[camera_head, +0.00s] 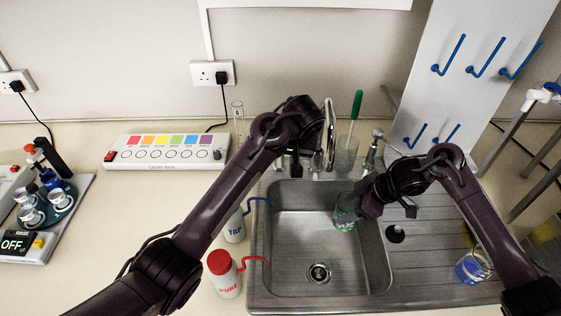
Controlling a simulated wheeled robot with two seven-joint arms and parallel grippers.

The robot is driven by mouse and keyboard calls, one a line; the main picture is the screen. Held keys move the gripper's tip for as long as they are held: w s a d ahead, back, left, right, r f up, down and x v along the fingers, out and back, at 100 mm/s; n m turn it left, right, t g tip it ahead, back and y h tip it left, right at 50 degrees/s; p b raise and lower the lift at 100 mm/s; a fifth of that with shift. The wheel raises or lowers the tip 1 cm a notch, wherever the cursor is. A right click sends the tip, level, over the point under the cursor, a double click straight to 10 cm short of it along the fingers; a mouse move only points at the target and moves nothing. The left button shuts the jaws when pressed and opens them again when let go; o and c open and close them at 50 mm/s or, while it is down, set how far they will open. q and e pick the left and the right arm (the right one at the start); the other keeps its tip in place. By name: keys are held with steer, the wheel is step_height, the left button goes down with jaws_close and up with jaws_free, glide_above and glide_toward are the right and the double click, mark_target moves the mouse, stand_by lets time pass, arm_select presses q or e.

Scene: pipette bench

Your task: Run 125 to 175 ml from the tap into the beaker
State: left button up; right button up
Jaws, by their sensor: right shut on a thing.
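A metal sink (285,242) is set in the bench, with a tall curved tap (329,130) at its back edge. My right gripper (357,211) is shut on a glass beaker with green on it (344,222), held over the right part of the basin. The beaker's water level is too small to tell. My left arm reaches up to the tap; its gripper (296,160) is near the tap's base, and its fingers are largely hidden behind my own wrist. I cannot see whether water runs from the spout.
A wash bottle marked TAP (235,230) and a red-capped one marked PURE (225,278) stand left of the sink. A glass holding a green-handled brush (346,155) stands behind. A blue-marked beaker (472,267) is on the drainboard (430,260).

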mark_target(280, 164)
arm_select(q)
steer(key=x, duration=0.5)
steer(key=shift+w+f, duration=0.1)
steer(key=shift+f, duration=0.05)
jaws_close()
